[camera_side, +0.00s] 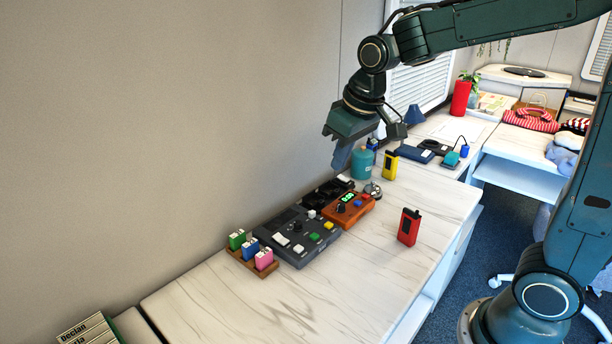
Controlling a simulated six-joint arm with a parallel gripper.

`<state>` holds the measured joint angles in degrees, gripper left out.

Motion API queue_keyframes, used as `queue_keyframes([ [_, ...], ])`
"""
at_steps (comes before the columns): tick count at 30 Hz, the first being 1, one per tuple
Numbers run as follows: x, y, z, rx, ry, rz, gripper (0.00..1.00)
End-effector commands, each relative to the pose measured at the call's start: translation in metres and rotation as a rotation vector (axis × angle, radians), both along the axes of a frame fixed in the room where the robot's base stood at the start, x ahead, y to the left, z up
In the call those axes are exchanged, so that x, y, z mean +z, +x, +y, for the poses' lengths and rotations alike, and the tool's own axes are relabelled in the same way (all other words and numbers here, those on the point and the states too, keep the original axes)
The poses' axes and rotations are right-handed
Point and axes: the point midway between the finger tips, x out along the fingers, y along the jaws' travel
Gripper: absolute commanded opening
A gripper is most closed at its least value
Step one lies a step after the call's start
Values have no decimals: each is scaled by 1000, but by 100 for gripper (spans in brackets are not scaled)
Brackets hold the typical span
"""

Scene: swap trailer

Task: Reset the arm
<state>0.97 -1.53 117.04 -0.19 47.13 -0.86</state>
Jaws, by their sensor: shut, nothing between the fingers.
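My gripper (341,166) is at the upper middle of the side view, pointing down. It is shut and holds nothing. It hangs above the far part of the white marbled counter (330,290), over or near the back of the dark devices. My arm reaches in from the upper right, with its base at the lower right. The exact height of the fingertips above the counter is hard to tell.
A dark control panel (300,238) and an orange box (348,209) sit below my gripper. A teal canister (362,163) and yellow device (390,165) stand beside it. A red device (408,227) stands upright at right. The wooden rack (266,271) holds colored cartridges. The front counter is clear.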

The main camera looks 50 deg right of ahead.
Motion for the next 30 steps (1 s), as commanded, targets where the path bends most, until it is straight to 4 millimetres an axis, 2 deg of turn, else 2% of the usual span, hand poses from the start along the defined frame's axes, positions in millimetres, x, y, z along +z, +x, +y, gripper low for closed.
queue_keyframes([
  [6, 20, -46, 2, 0, 0, -47, 0],
  [13, 30, -94, 3, -1, 0, -90, 0],
  [24, 26, -165, 5, 0, 2, -159, 0],
  [30, 19, -189, 6, -1, 3, -182, 0],
])
